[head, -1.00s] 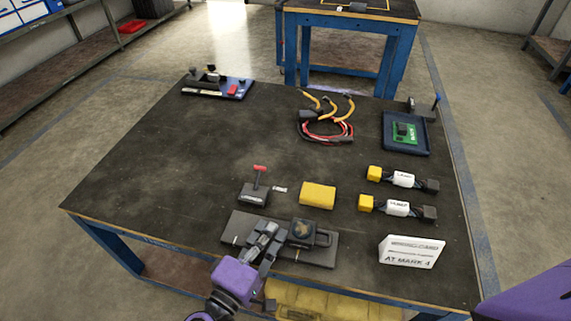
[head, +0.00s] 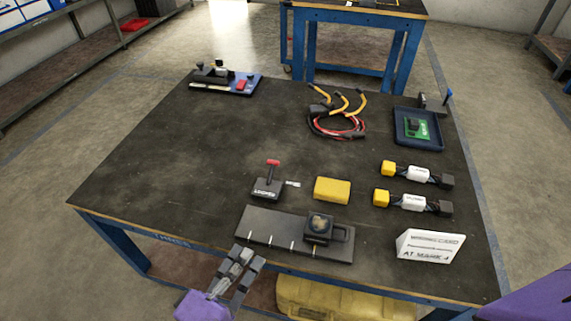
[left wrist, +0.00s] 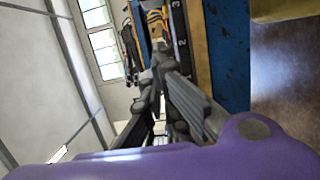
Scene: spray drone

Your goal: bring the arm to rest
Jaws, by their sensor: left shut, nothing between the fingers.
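My left gripper (head: 249,257) is at the table's front edge in the head view, just below the dark marked plate (head: 262,230). Its fingers are shut with nothing between them. In the left wrist view the dark fingers (left wrist: 158,65) point toward the table's blue side, with the purple wrist below them. A dark block with a handle (head: 319,229) sits on the right part of the plate, apart from the gripper. My right arm shows only as a purple part at the lower right; its gripper is out of view.
A red-handled device (head: 268,187), a yellow block (head: 332,189), two yellow-ended connectors (head: 417,174) (head: 412,202) and a white card (head: 430,246) are nearby. Cables (head: 338,122), a tray (head: 402,140) and a blue fixture (head: 245,88) lie farther back. The table's left part is clear. A yellow case (head: 345,300) is below.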

